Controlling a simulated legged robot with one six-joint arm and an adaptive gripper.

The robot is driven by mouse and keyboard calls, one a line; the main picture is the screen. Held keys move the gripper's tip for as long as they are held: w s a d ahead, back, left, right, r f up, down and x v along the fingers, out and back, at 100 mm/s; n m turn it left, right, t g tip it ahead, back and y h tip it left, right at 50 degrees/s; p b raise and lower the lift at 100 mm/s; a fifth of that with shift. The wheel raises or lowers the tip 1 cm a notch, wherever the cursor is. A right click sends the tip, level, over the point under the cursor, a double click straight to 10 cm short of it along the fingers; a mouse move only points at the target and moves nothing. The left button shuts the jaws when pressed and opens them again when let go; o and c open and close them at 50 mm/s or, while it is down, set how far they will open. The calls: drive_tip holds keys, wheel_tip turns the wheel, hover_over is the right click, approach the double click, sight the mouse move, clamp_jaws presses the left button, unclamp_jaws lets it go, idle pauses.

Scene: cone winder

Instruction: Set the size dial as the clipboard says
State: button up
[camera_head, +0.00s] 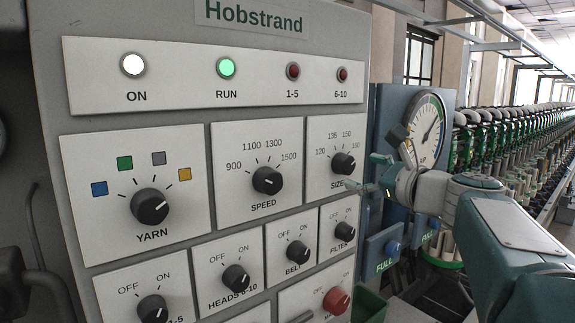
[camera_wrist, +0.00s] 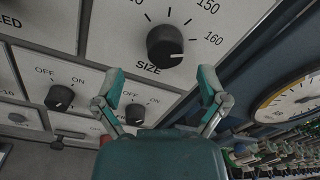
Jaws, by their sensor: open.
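The size dial (camera_head: 344,163) is a black round knob on a white plate, with marks 120, 135, 150 and 160. It also shows in the wrist view (camera_wrist: 165,46), where its white pointer line points right, near the 160 end and seemingly a little below that mark. My gripper (camera_head: 366,172) is just to the right of and below the dial in the head view. In the wrist view its two fingers (camera_wrist: 159,82) are spread, with the dial just beyond and between them; they appear apart from it. No clipboard shows in either view.
The speed dial (camera_head: 267,180) and yarn dial (camera_head: 150,206) are to the left. The filter knob (camera_head: 345,232) and belt knob (camera_head: 298,252) sit below. A round gauge (camera_head: 424,130) stands right of the panel. The RUN lamp (camera_head: 226,68) is lit green.

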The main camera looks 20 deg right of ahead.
sight(349, 167)
drive_tip(key=x, duration=0.2)
drive_tip(key=d+x, duration=0.1)
drive_tip(key=x, duration=0.1)
drive_tip(key=shift+w, duration=0.35)
drive_tip(key=shift+w+a, duration=0.15)
drive_tip(key=shift+a, duration=0.25)
drive_tip(key=c, duration=1.1)
drive_tip(key=shift+d, duration=0.15)
drive_tip(key=shift+c, duration=0.2)
